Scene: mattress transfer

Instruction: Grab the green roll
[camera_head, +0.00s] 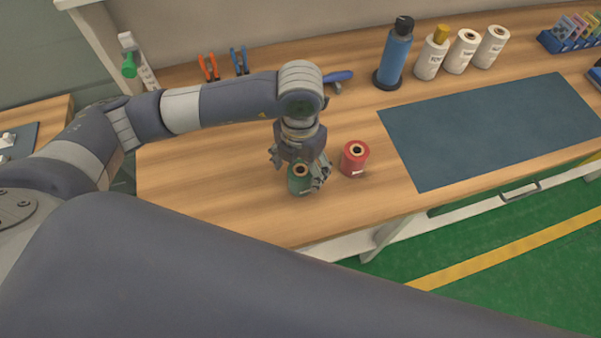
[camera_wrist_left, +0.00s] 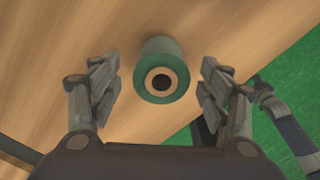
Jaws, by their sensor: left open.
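The green roll (camera_head: 297,184) stands upright on the wooden bench near its front edge. In the left wrist view the green roll (camera_wrist_left: 161,72) lies between and a little beyond the fingertips, with its cream core and dark hole facing the camera. My left gripper (camera_head: 300,175) is open and comes down from above, with its fingers on both sides of the roll. In the left wrist view the left gripper (camera_wrist_left: 160,85) shows a gap between each finger and the roll. The fingers partly hide the roll in the head view. My right gripper is not seen.
A red roll (camera_head: 354,159) stands just right of the left gripper. A dark mat (camera_head: 490,130) covers the bench to the right.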

